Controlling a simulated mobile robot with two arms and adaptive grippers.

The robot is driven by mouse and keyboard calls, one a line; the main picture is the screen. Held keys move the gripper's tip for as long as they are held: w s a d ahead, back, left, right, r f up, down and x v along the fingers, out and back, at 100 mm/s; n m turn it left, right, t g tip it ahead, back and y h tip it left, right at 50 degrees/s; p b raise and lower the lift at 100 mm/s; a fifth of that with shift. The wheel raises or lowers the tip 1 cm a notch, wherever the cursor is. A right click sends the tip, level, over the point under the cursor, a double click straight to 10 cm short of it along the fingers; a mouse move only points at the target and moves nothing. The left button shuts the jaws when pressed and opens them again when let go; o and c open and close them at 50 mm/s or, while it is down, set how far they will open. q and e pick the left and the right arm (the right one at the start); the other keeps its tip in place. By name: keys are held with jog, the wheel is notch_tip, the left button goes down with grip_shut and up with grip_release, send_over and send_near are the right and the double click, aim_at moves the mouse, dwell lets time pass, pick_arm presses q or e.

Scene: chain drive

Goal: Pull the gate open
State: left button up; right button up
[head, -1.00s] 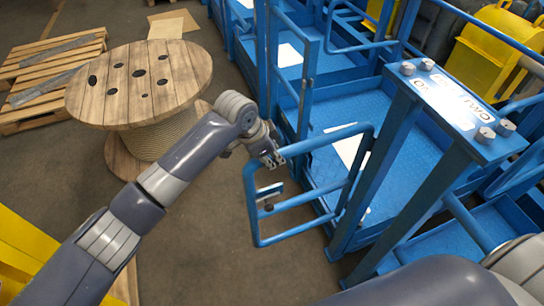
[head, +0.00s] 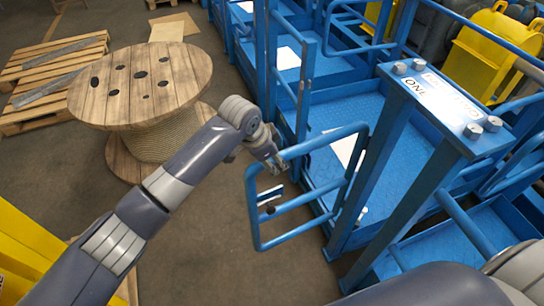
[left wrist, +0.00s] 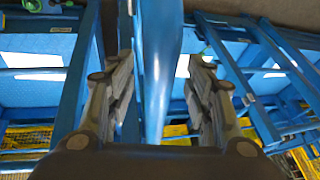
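The blue tubular gate (head: 262,243) stands in front of the blue platform (head: 335,118), in the middle of the head view. It has a rounded frame, a middle bar and a small plate near its left side. My left gripper (head: 275,166) is at the gate's top bar, near its upper left corner. In the left wrist view, a blue tube (left wrist: 160,70) runs between the two fingers of my left gripper (left wrist: 160,75). The fingers stand apart with narrow gaps beside the tube, so it looks open around it. My right gripper is out of view.
A blue post frame with a labelled top plate (head: 440,105) stands right of the gate. The floor (head: 215,240) left of the gate is clear.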

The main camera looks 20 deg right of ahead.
pick_arm(q)
jog(key=v, duration=1.2)
jog(key=shift+f, duration=0.1)
